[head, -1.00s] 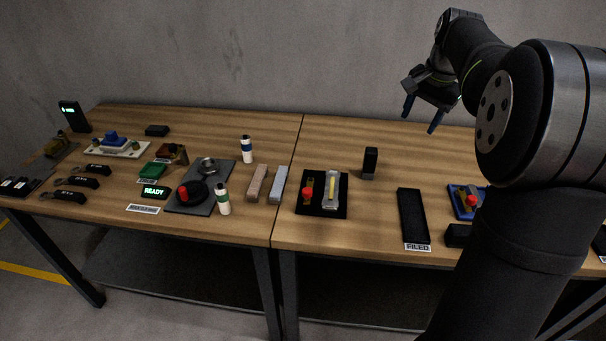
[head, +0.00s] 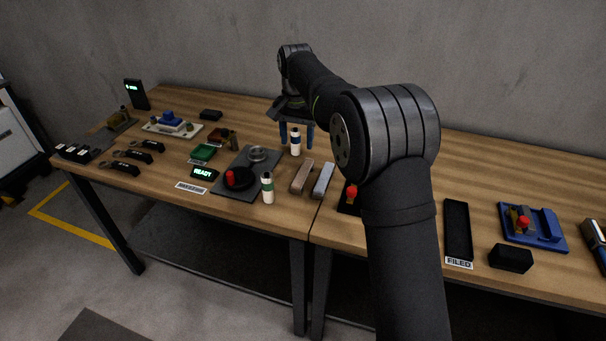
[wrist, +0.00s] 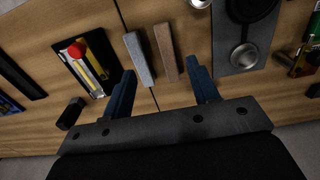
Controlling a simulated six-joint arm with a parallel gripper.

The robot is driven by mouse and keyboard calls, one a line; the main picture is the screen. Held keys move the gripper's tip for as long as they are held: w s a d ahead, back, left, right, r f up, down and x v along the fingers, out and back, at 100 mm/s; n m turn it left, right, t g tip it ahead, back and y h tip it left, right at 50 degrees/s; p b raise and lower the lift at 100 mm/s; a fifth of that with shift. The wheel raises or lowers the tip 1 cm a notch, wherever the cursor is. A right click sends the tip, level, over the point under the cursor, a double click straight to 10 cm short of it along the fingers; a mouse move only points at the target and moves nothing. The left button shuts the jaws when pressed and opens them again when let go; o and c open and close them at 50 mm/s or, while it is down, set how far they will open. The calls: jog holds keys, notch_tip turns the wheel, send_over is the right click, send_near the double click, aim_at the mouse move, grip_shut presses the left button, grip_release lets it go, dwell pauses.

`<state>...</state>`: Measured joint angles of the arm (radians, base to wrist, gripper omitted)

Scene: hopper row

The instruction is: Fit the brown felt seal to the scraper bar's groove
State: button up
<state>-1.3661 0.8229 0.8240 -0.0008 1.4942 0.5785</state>
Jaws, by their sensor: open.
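My gripper (head: 297,131) is open and empty, above the middle of the table near the back white bottle. The wrist view shows its two blue fingers apart (wrist: 160,66). A long brown block (head: 302,176) lies on the table beside a similar grey one (head: 322,180). In the wrist view the brown block (wrist: 166,52) and the grey block (wrist: 139,58) lie below and between the fingers. I cannot tell whether the brown one is the felt seal. A black tray (wrist: 65,60) with a red-knobbed tool and a yellow-striped metal piece lies left of them; no groove can be made out.
A grey plate (head: 223,187) carries a red-knobbed black disc and a silver ring. White bottles stand by it, at back (head: 295,150) and front (head: 268,188). A "FILED" tray (head: 458,229) and a blue fixture (head: 546,240) are at right. My arm hides part of the black tray.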

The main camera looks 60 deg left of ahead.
send_over(296, 185)
jog(key=f, duration=1)
jog(key=shift+w+d+f, duration=0.1)
jog(key=shift+w+f, duration=0.15)
jog(key=shift+s+f, duration=0.15)
jog(key=shift+f, duration=1.2)
jog(key=shift+s+f, duration=0.15)
jog(key=shift+f, duration=1.2)
jog(key=shift+c, duration=0.4)
jog(key=c, duration=1)
